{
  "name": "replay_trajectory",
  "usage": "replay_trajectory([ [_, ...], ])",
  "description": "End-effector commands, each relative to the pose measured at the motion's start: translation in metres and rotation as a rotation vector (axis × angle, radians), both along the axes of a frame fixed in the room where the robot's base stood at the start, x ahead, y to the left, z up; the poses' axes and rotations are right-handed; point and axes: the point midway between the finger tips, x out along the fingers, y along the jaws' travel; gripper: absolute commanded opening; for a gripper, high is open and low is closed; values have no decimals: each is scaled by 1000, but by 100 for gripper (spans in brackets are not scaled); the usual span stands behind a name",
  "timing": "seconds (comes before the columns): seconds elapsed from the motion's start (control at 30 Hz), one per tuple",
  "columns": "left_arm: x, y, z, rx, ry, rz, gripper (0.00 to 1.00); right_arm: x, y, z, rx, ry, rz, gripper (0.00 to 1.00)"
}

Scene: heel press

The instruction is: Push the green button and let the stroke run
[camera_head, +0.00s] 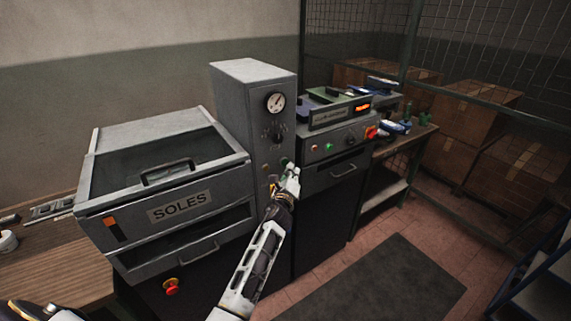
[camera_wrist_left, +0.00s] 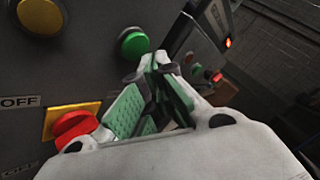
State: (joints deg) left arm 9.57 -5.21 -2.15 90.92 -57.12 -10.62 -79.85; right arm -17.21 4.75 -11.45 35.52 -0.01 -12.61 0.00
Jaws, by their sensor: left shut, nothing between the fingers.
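The green button (camera_wrist_left: 133,43) is a round domed button on the dark grey panel, in the upper middle of the left wrist view. In the head view my left gripper (camera_head: 291,174) is at the front of the tall grey control column (camera_head: 254,95) and covers part of its lower panel. My left gripper (camera_wrist_left: 154,66) is shut and empty, with green finger pads. Its tips are close to the green button, just below and right of it in the wrist view. Whether they touch it I cannot tell. My right gripper is not in view.
A red knob on a yellow plate (camera_wrist_left: 72,122) sits close to the fingers, and a yellow button (camera_wrist_left: 40,16) is at upper left. The SOLES cabinet (camera_head: 180,206) stands left of the column; another machine (camera_head: 338,140) with small buttons stands right. Open floor with a dark mat (camera_head: 385,285) lies in front.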

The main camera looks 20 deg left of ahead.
Motion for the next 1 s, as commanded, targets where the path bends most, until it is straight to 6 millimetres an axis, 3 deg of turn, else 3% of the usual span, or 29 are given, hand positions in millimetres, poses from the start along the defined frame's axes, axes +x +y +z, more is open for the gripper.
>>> replay_trajectory([
  [1.0, 5, 7, 0, 0, 0, 0, 0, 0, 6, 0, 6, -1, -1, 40],
])
